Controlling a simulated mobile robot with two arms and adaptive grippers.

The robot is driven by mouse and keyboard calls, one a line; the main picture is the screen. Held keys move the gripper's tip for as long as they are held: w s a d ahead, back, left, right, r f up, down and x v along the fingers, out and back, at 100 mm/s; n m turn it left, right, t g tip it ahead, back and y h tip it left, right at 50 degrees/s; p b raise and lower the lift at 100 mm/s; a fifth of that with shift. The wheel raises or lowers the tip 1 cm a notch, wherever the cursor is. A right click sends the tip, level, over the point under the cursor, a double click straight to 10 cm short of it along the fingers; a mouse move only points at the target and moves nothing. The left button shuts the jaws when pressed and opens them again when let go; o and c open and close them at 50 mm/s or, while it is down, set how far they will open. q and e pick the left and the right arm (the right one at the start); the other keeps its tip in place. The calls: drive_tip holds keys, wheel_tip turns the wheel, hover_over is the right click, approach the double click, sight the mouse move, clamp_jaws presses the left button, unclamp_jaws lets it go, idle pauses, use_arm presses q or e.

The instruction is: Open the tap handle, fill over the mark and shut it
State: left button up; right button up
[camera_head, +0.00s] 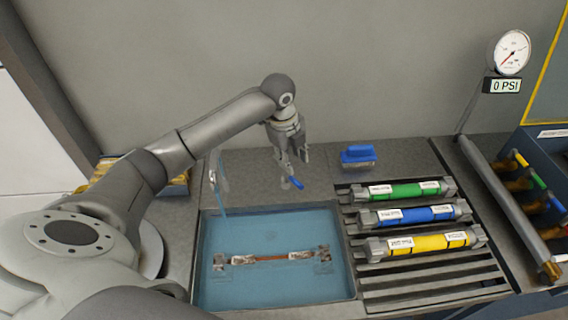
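My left gripper (296,165) hangs over the back edge of the basin, its fingers pointing down and apart. A small blue tap handle (296,183) on a grey fitting sits just below its fingertips; I cannot tell whether they touch. The blue basin (199,270) holds bluish liquid, with a brownish bar with metal ends (270,259) lying in it. A thin pale-blue upright strip (219,185) stands at the basin's back left corner; I cannot tell whether it is water or a part. No fill mark can be made out. My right gripper is not in view.
A blue-handled brush or block (358,155) lies behind the slatted rack (430,292). The rack bears green (408,190), blue (416,215) and yellow (425,243) cylinders. A gauge (511,52) with a 0 PSI display stands at the back right. A long grey bar (508,205) borders the right.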

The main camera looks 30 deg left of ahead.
use_arm(q)
drive_tip(key=p, duration=0.2)
hover_over(297, 182)
drive_tip(key=s, duration=0.1)
drive_tip(key=f, duration=0.6)
drive_tip(key=shift+s+a+f, duration=0.15)
drive_tip(key=shift+a, duration=0.15)
drive_tip(key=shift+w+d+f, duration=0.15)
drive_tip(key=shift+w+f, duration=0.05)
drive_tip(key=shift+f, duration=0.4)
drive_tip(key=shift+w+d+f, duration=0.1)
drive_tip(key=shift+w+f, duration=0.1)
drive_tip(key=shift+f, duration=0.4)
drive_tip(key=shift+w+f, duration=0.1)
drive_tip(key=shift+f, duration=0.55)
drive_tip(key=shift+a+f, duration=0.1)
drive_tip(key=shift+f, duration=0.1)
drive_tip(key=c, duration=0.5)
clamp_jaws()
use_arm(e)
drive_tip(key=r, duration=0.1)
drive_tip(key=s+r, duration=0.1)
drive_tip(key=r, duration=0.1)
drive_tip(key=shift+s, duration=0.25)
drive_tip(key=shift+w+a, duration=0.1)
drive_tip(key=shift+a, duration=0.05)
